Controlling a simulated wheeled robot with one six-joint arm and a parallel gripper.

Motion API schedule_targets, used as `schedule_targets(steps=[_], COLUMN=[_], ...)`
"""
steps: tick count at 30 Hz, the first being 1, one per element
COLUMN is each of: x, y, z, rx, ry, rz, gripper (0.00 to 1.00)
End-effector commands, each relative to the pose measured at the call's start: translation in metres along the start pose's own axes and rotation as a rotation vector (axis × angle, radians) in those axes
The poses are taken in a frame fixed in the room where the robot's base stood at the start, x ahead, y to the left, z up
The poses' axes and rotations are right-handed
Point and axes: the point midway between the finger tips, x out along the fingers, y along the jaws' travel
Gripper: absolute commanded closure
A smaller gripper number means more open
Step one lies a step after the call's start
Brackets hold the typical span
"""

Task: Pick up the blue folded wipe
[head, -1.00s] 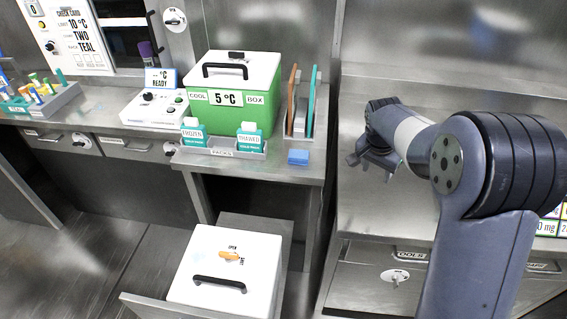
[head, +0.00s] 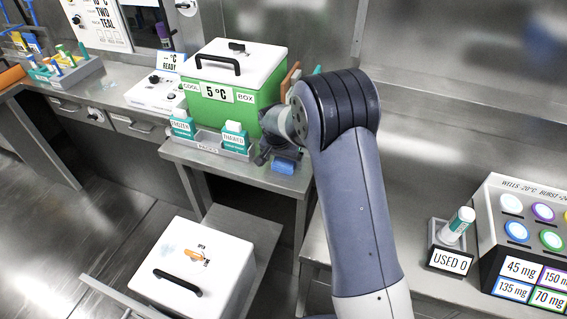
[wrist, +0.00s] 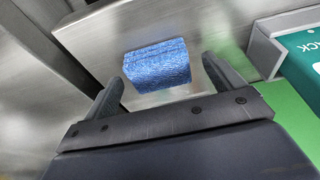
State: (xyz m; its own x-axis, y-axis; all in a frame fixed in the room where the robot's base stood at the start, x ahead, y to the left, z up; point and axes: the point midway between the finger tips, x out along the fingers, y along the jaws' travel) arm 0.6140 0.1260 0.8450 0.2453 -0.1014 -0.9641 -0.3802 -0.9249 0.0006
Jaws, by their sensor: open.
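The blue folded wipe (head: 284,166) lies on the steel counter near its front edge, right of the packs tray. It also shows in the wrist view (wrist: 157,65), ahead of and between my two fingers. My gripper (wrist: 167,84) is open and empty, with a finger to either side of the wipe's near edge. In the head view my gripper (head: 272,152) hangs close by the wipe, partly hidden by my arm. I cannot tell the exact height of the fingers above the counter.
The green cool box (head: 222,94) stands behind the packs tray (head: 208,146), left of my gripper. Upright boards (head: 289,80) stand close behind my arm. A white lidded box (head: 192,268) sits low in front. The used holder (head: 448,258) stands right.

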Motion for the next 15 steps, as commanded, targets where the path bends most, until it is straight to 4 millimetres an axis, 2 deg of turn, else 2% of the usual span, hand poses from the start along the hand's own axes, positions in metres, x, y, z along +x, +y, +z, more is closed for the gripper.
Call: schedule_targets(steps=[3,10,15], x=[0.0071,0.0079,0.0077], y=[0.0,-0.0002,-0.0002], z=[-0.0003,-0.0004,-0.0003], rx=[0.0,0.0,-0.001], ry=[0.001,0.002,0.002], rz=[-0.001,-0.001,-0.001], gripper=[0.11,0.12,0.26])
